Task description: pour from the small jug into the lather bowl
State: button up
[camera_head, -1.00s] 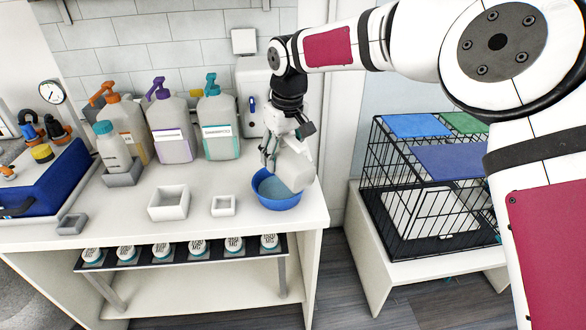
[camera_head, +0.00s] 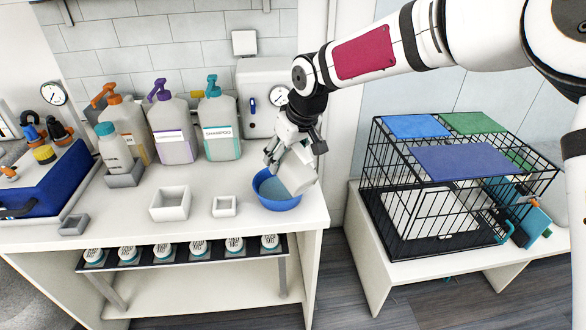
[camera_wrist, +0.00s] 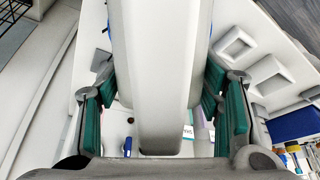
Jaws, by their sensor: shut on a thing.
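The small jug (camera_head: 300,173) is white and tilted over the right part of the blue lather bowl (camera_head: 268,201). The bowl stands on the white counter near its right end, and its inside looks blue. My gripper (camera_head: 275,158) is shut on the jug from the left and above. In the wrist view the jug (camera_wrist: 160,75) fills the middle, between the teal finger pads of my gripper (camera_wrist: 160,100). The jug hides most of the bowl there. I cannot see any liquid stream.
Two small white square trays, one larger (camera_head: 170,204) and one smaller (camera_head: 224,207), lie left of the bowl. Several pump bottles (camera_head: 220,128) stand behind them. A wire crate (camera_head: 440,200) stands on a low bench at the right. The counter's front is clear.

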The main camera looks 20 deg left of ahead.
jog(key=shift+s+d+r+y, duration=0.1)
jog(key=shift+d+y, duration=0.25)
jog(key=shift+y, duration=0.15)
jog(key=shift+s+d+r+t+y+b, duration=0.1)
jog(key=shift+d+r+t+y+b, duration=0.1)
jog(key=shift+t+y, duration=0.2)
jog(key=shift+s+d+r+t+y+b, duration=0.15)
jog(key=shift+t+y, duration=0.15)
jog(key=shift+y, duration=0.2)
jog(key=shift+d+r+t+y, duration=0.15)
jog(key=shift+t+y, duration=0.15)
jog(key=shift+y, duration=0.3)
jog(key=shift+s+r, duration=0.1)
jog(key=shift+r, duration=0.05)
